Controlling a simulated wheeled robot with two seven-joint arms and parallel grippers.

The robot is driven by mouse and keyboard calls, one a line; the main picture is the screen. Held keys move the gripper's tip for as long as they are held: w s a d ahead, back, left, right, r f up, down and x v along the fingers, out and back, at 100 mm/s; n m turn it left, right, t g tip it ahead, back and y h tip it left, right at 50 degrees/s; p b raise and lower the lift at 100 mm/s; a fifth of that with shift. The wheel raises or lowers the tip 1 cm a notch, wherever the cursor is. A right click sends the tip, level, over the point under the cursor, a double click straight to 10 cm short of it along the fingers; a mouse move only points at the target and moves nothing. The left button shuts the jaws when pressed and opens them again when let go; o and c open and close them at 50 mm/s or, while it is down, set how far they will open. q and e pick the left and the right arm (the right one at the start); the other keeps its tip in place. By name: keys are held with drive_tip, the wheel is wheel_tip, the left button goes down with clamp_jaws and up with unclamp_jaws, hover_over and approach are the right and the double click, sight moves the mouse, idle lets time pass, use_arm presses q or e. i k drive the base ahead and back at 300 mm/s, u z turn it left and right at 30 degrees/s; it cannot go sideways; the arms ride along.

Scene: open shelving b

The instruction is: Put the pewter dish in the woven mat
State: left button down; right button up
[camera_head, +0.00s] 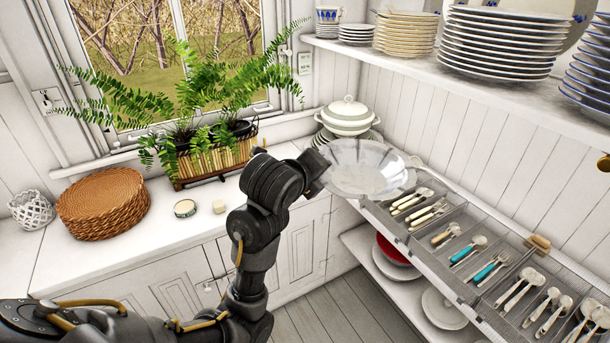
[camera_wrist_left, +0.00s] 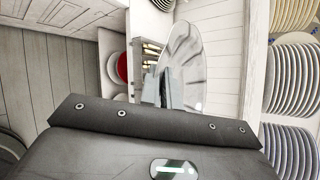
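The pewter dish (camera_head: 366,168) is a wide, shiny, pale grey dish with a fluted rim. My left gripper (camera_head: 318,172) is at its left edge, and in the left wrist view the gripper's fingers (camera_wrist_left: 164,88) are closed on the rim of the dish (camera_wrist_left: 184,58). The dish is held up in front of the corner, near the cutlery tray's far end. The woven mat (camera_head: 103,203) is a round, thick brown wicker piece on the left counter, well to the left of my gripper. Its top is bare. My right gripper is not in view.
A fern planter (camera_head: 215,160) stands by the window. A small round tin (camera_head: 185,208), a pale block (camera_head: 219,206) and a white lattice holder (camera_head: 31,209) are on the counter. A lidded tureen (camera_head: 347,116) stands behind the dish. Cutlery compartments (camera_head: 455,222) run right.

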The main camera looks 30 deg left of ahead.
sight(102, 193)
drive_tip(key=z, duration=0.85)
drive_tip(key=i, duration=0.8)
drive_tip(key=u, duration=2.65)
